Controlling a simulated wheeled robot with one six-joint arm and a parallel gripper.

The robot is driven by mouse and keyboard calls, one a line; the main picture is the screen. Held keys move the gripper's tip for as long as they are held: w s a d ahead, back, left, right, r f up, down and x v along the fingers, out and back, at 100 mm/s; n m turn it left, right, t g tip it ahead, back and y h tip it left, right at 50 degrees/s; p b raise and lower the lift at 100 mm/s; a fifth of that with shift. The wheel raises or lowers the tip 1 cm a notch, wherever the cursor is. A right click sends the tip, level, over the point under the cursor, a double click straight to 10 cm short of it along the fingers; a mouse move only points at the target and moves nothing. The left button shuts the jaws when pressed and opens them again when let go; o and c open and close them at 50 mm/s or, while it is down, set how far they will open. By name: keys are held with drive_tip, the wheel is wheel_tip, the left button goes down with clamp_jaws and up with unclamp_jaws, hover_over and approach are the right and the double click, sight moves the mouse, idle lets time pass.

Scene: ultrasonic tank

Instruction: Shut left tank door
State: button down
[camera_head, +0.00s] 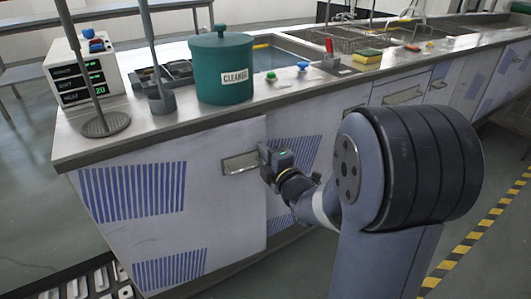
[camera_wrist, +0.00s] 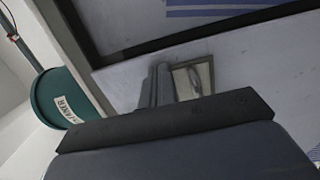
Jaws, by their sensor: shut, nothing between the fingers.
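The left tank door (camera_head: 225,205) is a pale panel with blue stripe patches at the left end of the counter front. Its right edge shows as a distinct line, and it looks slightly proud of the front beside it; how far it stands open I cannot tell. Its recessed handle (camera_head: 240,162) is near its upper right corner, and the handle also shows in the wrist view (camera_wrist: 192,77). My gripper (camera_head: 264,157) is shut and empty, just right of the handle by the door's right edge. In the wrist view its fingers (camera_wrist: 156,86) are beside the handle; contact is unclear.
The counter (camera_head: 180,130) carries a green cleaner tub (camera_head: 222,68), a display unit (camera_head: 84,72), a stand base (camera_head: 105,124) and sponges (camera_head: 367,56). More handled fronts (camera_head: 402,96) continue right. A grate (camera_head: 95,283) lies on the floor at lower left. Floor at right is clear.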

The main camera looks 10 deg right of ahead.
sight(258, 142)
drive_tip(key=shift+w, duration=0.1)
drive_tip(key=w+n+y, duration=0.1)
drive_tip(key=w+y, duration=0.1)
drive_tip(key=w, duration=0.1)
drive_tip(key=w+n+g+y, duration=0.1)
drive_tip(key=y, duration=0.1)
drive_tip(key=shift+w+a+r+n, duration=0.2)
drive_tip(key=shift+a+r+n, duration=0.1)
drive_tip(key=shift+a, duration=0.1)
drive_tip(key=shift+g, duration=0.3)
drive_tip(key=shift+a+f, duration=0.1)
